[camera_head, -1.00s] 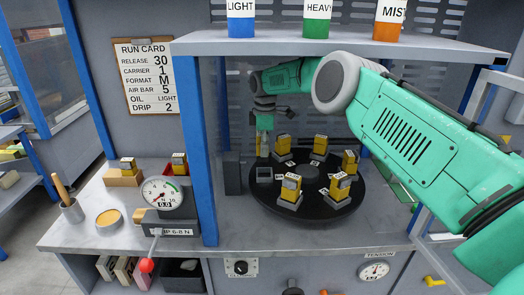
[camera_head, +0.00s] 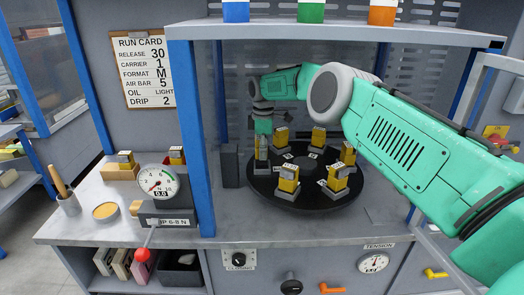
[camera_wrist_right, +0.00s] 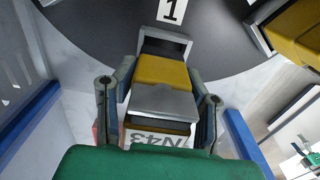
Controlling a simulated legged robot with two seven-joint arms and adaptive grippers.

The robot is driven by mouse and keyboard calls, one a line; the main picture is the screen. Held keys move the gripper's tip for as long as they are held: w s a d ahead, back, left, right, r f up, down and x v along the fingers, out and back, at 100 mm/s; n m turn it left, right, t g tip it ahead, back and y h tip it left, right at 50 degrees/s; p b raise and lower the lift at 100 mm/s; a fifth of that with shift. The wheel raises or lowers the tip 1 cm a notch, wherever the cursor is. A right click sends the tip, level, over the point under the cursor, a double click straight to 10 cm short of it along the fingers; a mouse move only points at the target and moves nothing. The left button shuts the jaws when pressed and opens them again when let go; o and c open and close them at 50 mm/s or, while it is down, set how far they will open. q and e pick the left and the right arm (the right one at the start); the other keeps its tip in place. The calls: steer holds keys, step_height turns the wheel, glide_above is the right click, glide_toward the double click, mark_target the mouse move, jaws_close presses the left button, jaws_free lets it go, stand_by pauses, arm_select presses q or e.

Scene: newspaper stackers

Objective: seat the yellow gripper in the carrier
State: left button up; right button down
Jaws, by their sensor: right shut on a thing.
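The round black carrier (camera_head: 305,203) lies on the bench under the shelf, with several yellow-and-grey grippers standing in seats around its rim. My right gripper (camera_head: 262,143) reaches down at the carrier's left side. In the wrist view my right gripper (camera_wrist_right: 160,108) is shut with a finger on each side of the yellow gripper (camera_wrist_right: 162,73), which has a grey plate and a label partly reading "N43". The grey seat (camera_wrist_right: 165,43) beside the number 1 shows just beyond the yellow part. The held piece is at this seat; whether it is fully down I cannot tell. My left gripper is not in view.
A blue post (camera_head: 193,140) stands left of the carrier, and a shelf (camera_head: 330,27) with colored cups hangs above it. A dial gauge (camera_head: 158,182) with a red-knobbed lever is on the left bench. Neighboring yellow grippers stand close on the carrier.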

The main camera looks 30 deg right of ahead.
steer(key=shift+d, duration=0.1)
steer(key=shift+s+p, duration=0.2)
steer(key=shift+p, duration=0.2)
stand_by(1.2)
steer(key=shift+f+b, duration=1.1)
steer(key=shift+f, duration=0.35)
steer(key=c, duration=0.8)
jaws_free()
steer(key=shift+c, duration=0.2)
steer(key=shift+r, duration=0.1)
